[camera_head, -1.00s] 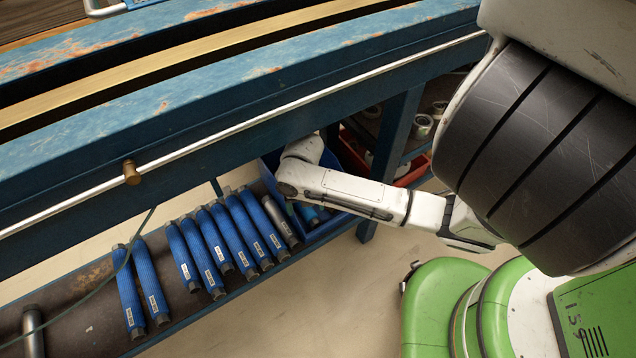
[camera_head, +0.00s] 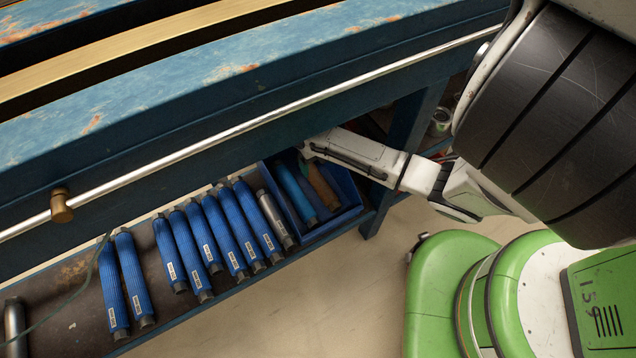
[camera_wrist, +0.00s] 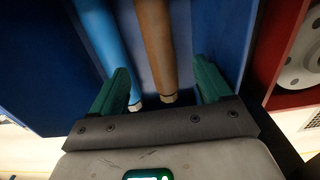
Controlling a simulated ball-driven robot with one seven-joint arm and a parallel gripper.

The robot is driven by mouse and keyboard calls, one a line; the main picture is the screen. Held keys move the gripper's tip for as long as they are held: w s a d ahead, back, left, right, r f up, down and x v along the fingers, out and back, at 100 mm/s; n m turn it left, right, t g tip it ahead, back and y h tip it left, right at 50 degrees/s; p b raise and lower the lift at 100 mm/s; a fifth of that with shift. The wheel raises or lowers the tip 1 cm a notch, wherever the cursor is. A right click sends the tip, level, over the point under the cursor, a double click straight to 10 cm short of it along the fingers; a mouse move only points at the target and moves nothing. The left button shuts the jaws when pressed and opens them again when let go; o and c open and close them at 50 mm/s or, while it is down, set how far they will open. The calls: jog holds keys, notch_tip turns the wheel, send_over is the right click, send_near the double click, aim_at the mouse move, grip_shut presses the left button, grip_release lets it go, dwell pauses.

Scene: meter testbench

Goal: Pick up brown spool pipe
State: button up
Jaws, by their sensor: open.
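The brown spool pipe (camera_wrist: 157,45) lies in a blue bin, next to a light blue pipe (camera_wrist: 106,38) on its left in the wrist view. In the head view the brown pipe (camera_head: 323,186) shows in the bin at the right end of the lower shelf. My gripper (camera_wrist: 165,86) is open, with its green fingers spread. In the wrist view the brown pipe and the end of the light blue pipe both appear between the fingers. I cannot tell how far the fingers are from the pipes.
The blue bin (camera_head: 345,222) stands on the lower shelf (camera_head: 80,335) under the bench. Several blue-sleeved pipes (camera_head: 228,235) and a bare grey pipe (camera_head: 275,218) lie left of it. A red bin (camera_wrist: 267,50) is right of the blue bin.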

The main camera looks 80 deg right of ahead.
aim_at(318, 177)
notch_tip(318, 177, down, 9)
jog(key=b, duration=0.3)
jog(key=shift+a+r+b, duration=0.1)
jog(key=shift+b, duration=0.25)
grip_shut()
dwell(0.5)
